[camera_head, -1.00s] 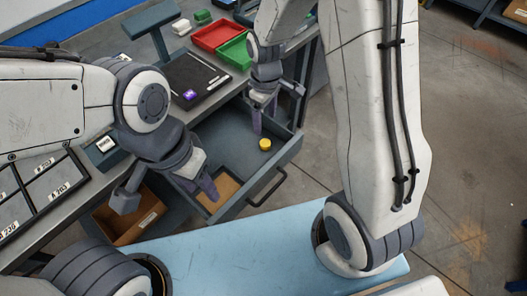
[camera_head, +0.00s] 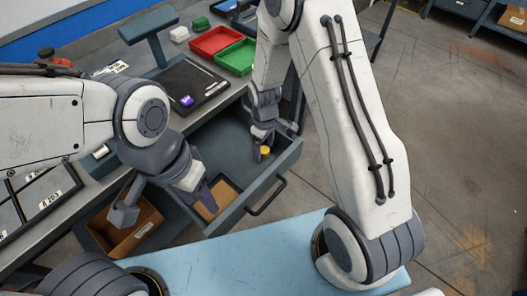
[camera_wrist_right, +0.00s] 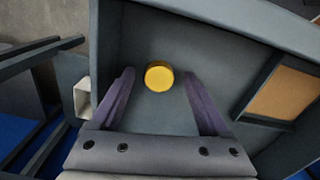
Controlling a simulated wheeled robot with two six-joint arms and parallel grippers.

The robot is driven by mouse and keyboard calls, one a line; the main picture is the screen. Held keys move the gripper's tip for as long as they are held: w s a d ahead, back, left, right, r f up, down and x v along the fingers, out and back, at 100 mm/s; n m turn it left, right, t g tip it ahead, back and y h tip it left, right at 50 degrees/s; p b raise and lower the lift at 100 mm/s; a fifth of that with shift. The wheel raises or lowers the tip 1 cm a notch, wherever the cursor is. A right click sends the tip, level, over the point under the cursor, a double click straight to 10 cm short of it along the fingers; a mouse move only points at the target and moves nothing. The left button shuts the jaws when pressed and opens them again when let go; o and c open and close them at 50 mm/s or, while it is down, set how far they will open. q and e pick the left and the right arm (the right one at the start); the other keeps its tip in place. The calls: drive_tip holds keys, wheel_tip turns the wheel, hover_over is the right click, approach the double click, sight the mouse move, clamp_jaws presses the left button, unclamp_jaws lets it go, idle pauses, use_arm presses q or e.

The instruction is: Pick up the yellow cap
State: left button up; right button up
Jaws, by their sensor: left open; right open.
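The yellow cap (camera_head: 265,150) lies on the floor of the open grey drawer (camera_head: 236,136). In the right wrist view the cap (camera_wrist_right: 159,76) is round and sits between the tips of my right gripper (camera_wrist_right: 160,85), with a gap on each side. My right gripper (camera_head: 262,146) is open and reaches down into the drawer at the cap; in the head view its fingers partly cover the cap's surroundings. My left gripper (camera_head: 199,197) is open and empty, pointing down over the near left part of the drawer.
A tan panel (camera_wrist_right: 284,92) lies in a drawer compartment. A brown box (camera_head: 130,232) is left of the drawer. Red (camera_head: 214,41) and green (camera_head: 237,56) trays and a black board (camera_head: 187,88) stand on the bench. The drawer walls surround the cap.

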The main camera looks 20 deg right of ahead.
clamp_jaws()
